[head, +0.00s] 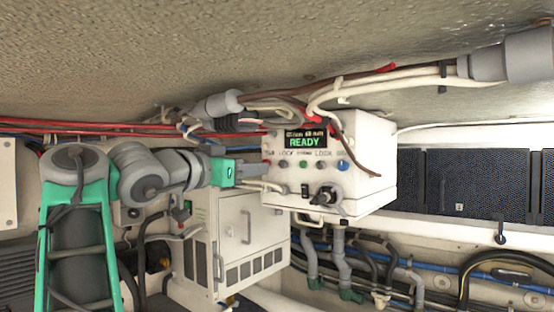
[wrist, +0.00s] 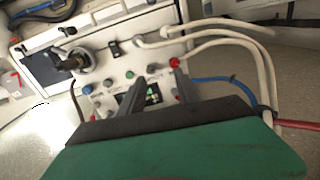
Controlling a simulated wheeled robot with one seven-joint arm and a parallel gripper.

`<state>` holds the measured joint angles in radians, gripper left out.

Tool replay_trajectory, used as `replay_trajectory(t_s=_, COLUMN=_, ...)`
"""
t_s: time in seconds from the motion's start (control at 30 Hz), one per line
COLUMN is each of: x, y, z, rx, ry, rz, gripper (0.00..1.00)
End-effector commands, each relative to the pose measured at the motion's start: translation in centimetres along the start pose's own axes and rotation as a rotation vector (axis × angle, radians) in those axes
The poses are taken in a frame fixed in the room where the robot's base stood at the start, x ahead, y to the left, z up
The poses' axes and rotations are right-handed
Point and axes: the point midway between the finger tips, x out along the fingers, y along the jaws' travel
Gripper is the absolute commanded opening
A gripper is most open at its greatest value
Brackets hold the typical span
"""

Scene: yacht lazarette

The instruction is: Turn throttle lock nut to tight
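A white control box (head: 376,150) carries a lit screen reading READY (head: 305,139), a row of small coloured knobs (head: 303,164) and labels that include LOCK. Below the row is a round grey fitting with a black lever (head: 324,195); it also shows at the upper left in the wrist view (wrist: 75,61). I cannot tell which part is the throttle lock nut. My gripper (head: 275,176) is at the box's left side in the head view. In the wrist view its two fingers (wrist: 158,76) are apart over the panel, with the screen between them and nothing visibly held.
White hoses (head: 390,77) and red cables (head: 70,127) run above and left of the box. A white vented cabinet (head: 240,240) stands below it. Pipes and hoses (head: 345,265) hang under the box. A dark panel (head: 480,185) lies to the right.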

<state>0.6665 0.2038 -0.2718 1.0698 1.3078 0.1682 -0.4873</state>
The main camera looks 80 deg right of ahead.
Motion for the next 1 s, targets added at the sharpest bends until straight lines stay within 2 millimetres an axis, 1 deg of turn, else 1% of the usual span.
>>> replay_trajectory(t_s=0.03, x=0.5, y=1.1, z=-0.5, rx=0.01, ry=0.005, rz=0.038, gripper=0.39)
replay_trajectory(t_s=0.1, x=1.1, y=1.9, z=-0.7, rx=0.015, ry=0.009, rz=0.062, gripper=0.39)
replay_trajectory(t_s=0.17, x=1.9, y=2.0, z=-0.7, rx=0.014, ry=0.008, rz=0.063, gripper=0.39)
replay_trajectory(t_s=0.4, x=6.4, y=2.2, z=-0.8, rx=0.014, ry=0.007, rz=0.061, gripper=0.39)
replay_trajectory(t_s=0.5, x=7.6, y=2.1, z=-0.8, rx=0.015, ry=0.007, rz=0.057, gripper=0.39)
replay_trajectory(t_s=0.6, x=8.1, y=2.2, z=-0.7, rx=0.017, ry=0.007, rz=0.055, gripper=0.39)
replay_trajectory(t_s=0.8, x=8.2, y=2.1, z=-0.6, rx=0.017, ry=0.007, rz=0.052, gripper=0.39)
replay_trajectory(t_s=0.87, x=8.2, y=2.1, z=-0.6, rx=0.017, ry=0.007, rz=0.052, gripper=0.35)
replay_trajectory(t_s=1.0, x=8.1, y=2.1, z=-0.6, rx=0.017, ry=0.007, rz=0.052, gripper=0.24)
